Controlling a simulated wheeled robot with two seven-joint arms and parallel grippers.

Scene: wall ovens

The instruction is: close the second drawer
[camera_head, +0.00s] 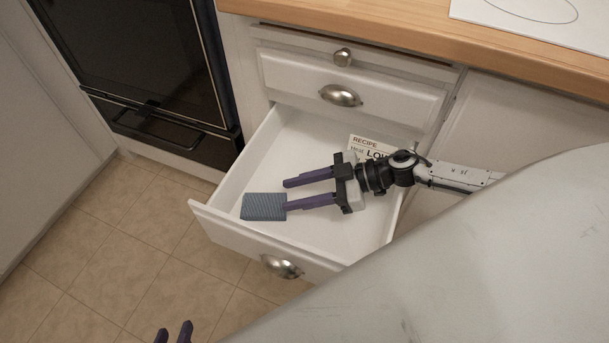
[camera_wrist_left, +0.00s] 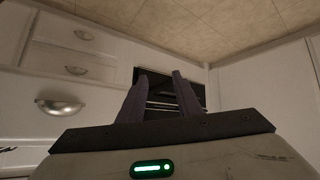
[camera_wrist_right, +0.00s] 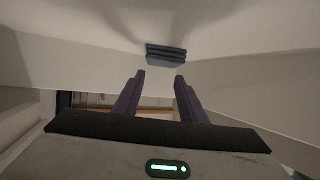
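The second drawer (camera_head: 213,220), white with a metal cup handle (camera_head: 281,266), is pulled well out below a shut top drawer. A blue-grey ribbed block (camera_head: 263,207) lies in it near the front; it also shows in the right wrist view (camera_wrist_right: 166,56). A recipe card (camera_head: 366,146) lies at the back, partly hidden by my right arm. My right gripper (camera_head: 285,195) is open and empty over or inside the drawer, pointing left, one fingertip close to the block. Touching cannot be told. My left gripper (camera_head: 172,332) is open and empty, low in front of the drawer.
The shut top drawer (camera_head: 350,85) has a cup handle and sits under the wooden counter (camera_head: 420,42). A dark oven (camera_head: 140,65) stands to the left. Tiled floor (camera_head: 110,240) is free in front of the oven and left of the open drawer.

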